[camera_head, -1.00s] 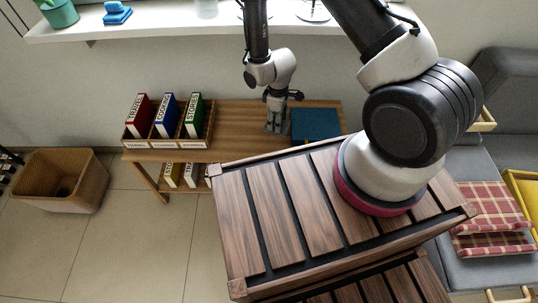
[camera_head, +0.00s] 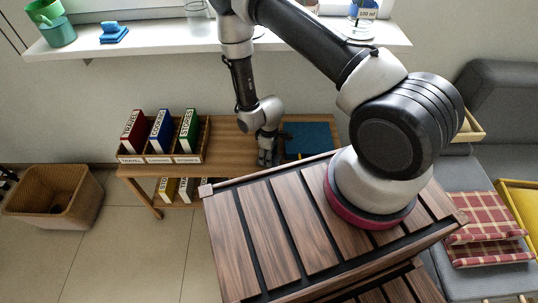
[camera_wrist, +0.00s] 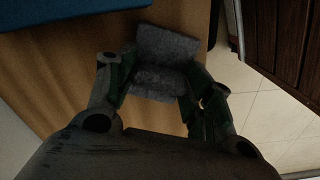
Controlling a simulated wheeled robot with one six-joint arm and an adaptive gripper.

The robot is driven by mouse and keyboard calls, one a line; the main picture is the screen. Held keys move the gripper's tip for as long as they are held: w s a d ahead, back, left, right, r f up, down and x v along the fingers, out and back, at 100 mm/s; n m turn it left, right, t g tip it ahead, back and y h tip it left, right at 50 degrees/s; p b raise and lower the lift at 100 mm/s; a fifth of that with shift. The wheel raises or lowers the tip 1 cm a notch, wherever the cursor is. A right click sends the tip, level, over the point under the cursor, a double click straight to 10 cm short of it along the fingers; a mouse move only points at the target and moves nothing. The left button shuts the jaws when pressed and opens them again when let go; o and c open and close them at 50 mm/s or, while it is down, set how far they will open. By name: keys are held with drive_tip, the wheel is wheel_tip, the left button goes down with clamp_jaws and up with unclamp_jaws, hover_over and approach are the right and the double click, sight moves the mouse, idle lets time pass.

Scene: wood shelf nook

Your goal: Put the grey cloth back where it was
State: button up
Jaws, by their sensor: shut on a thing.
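The grey cloth (camera_wrist: 168,47) shows in the wrist view between the fingers of my gripper (camera_wrist: 155,85), which is shut on it. The cloth looks folded, with part of it sticking out beyond the fingertips. In the head view my gripper (camera_head: 266,158) points down over the wooden bench (camera_head: 228,150), to the left of a flat blue item. The cloth is hard to make out there. Whether it touches the bench top I cannot tell.
A blue flat item (camera_head: 307,137) lies on the bench beside my gripper. Labelled binders (camera_head: 161,132) stand in a wooden holder to the left. A wicker basket (camera_head: 55,195) is on the floor. A windowsill (camera_head: 170,42) with a blue sponge-like thing (camera_head: 113,33) runs above.

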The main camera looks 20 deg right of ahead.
drive_tip(key=o, duration=1.1)
drive_tip(key=shift+f, duration=0.15)
drive_tip(key=shift+c, duration=0.2)
wheel_tip(320, 180, up, 12)
